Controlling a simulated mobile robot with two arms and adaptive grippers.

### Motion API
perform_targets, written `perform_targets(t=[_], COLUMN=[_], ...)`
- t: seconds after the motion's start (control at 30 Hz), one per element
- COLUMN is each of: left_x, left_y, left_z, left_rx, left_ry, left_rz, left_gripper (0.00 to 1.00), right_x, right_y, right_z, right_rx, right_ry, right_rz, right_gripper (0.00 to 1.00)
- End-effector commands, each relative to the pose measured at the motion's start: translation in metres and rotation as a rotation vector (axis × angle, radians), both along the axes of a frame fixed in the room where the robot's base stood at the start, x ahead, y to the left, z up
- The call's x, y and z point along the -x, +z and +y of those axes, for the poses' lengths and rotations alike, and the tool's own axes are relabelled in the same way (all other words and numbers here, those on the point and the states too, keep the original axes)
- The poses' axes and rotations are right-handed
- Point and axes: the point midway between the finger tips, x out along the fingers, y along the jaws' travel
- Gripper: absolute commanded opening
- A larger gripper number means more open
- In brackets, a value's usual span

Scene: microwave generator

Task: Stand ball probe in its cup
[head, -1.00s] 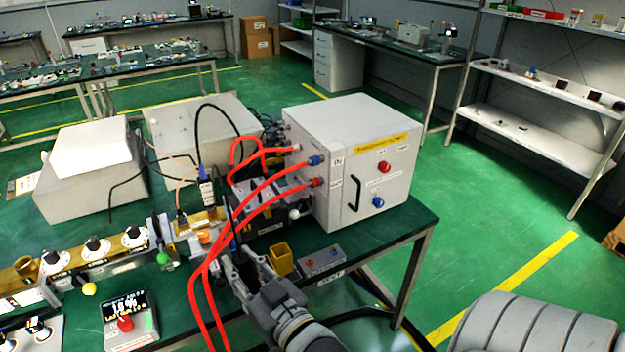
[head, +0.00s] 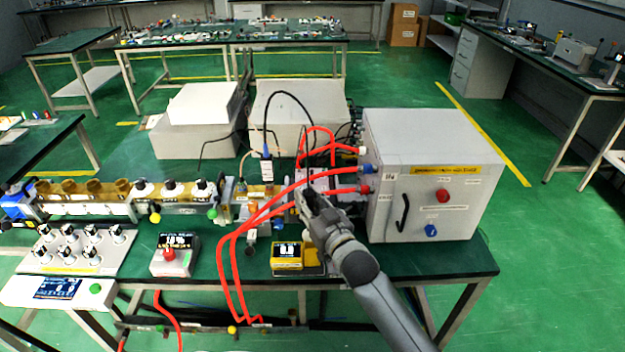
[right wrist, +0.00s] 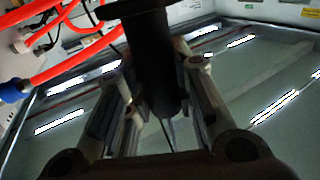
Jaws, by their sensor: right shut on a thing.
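My right gripper (head: 313,202) is beside the left face of the big grey cabinet, above the table. It is shut on a dark round-bodied thing (right wrist: 152,65), which I take as the ball probe. In the right wrist view a thin dark stem runs down from it between the fingers; no ball end can be made out. In the head view the probe is small and dark against the clutter. A yellow-fronted unit with a lit display (head: 287,256) stands on the table, left of my right arm. I cannot make out the cup clearly. My left gripper is out of view.
Thick red cables (head: 240,240) loop from the grey cabinet (head: 425,190) close left of my right gripper. A black cable arches above. A brass waveguide row (head: 105,200) runs left; a red-button box (head: 172,258) stands in front. The table's front right (head: 445,262) is bare.

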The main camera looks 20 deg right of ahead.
Motion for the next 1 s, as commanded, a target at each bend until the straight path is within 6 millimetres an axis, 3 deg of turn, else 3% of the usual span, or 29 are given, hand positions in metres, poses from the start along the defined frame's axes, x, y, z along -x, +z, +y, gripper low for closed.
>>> perform_targets(t=[0.1, 0.27, 0.57, 1.0], left_x=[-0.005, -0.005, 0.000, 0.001], left_y=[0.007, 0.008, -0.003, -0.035], left_z=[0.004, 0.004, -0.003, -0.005], left_rx=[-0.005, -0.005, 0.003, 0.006], left_ry=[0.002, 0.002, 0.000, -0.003], left_rz=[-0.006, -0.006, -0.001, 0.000], left_gripper=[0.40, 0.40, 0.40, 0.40], right_x=[-0.024, -0.037, -0.038, -0.037], right_y=[0.009, 0.010, -0.002, -0.037], right_z=[-0.011, -0.019, -0.019, -0.019], right_rx=[0.004, 0.004, 0.003, 0.003], right_ry=[-0.004, -0.008, -0.009, -0.008], right_rz=[-0.001, 0.001, 0.001, 0.001], right_gripper=[0.00, 0.00, 0.00, 0.00])
